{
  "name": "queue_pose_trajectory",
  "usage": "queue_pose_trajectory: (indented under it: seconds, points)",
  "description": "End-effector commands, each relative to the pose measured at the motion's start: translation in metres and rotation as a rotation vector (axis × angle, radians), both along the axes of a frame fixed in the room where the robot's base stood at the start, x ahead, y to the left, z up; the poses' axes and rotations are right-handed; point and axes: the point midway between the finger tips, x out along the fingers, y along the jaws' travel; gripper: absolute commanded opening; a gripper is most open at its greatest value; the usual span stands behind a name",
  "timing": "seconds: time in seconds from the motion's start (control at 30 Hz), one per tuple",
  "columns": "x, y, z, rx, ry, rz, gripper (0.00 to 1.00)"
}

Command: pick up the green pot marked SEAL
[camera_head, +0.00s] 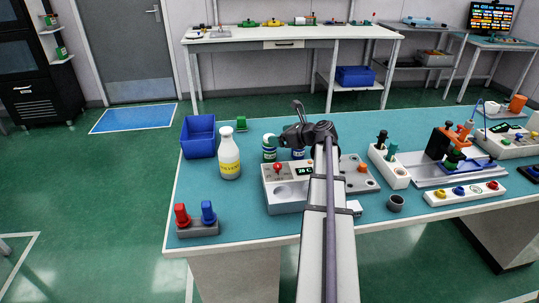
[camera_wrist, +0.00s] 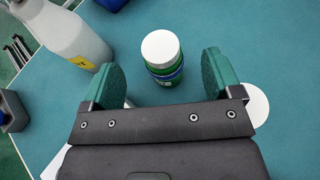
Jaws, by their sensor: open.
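A green pot (camera_head: 269,148) with a white lid stands upright on the teal bench, right of the white bottle. In the wrist view a green pot (camera_wrist: 164,74) with a white lid and a blue band stands ahead of and between my fingers, apart from both. Its mark is too small to read. My gripper (camera_wrist: 160,66) is open and empty, its two green fingers apart. In the head view my gripper (camera_head: 290,140) is above the bench beside the pots, its fingers hard to make out. A blue-labelled pot (camera_head: 298,153) is partly hidden behind my arm.
A white bottle with a yellow label (camera_head: 229,155) stands close on the left, also in the wrist view (camera_wrist: 68,32). A blue bin (camera_head: 199,137) is behind it. A grey device (camera_head: 287,191) sits in front. A second white lid (camera_wrist: 257,106) lies beside my right finger.

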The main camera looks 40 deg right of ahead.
Motion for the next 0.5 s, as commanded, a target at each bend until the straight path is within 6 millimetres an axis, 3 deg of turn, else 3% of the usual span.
queue_pose_trajectory:
  seconds: [0.17, 0.33, 0.5]
  points:
    - [0.007, 0.002, -0.004, -0.001, 0.001, 0.001, 0.84]
    - [0.031, 0.008, -0.022, -0.002, 0.001, 0.004, 0.84]
    - [0.049, 0.014, -0.026, -0.001, 0.002, 0.0, 0.84]
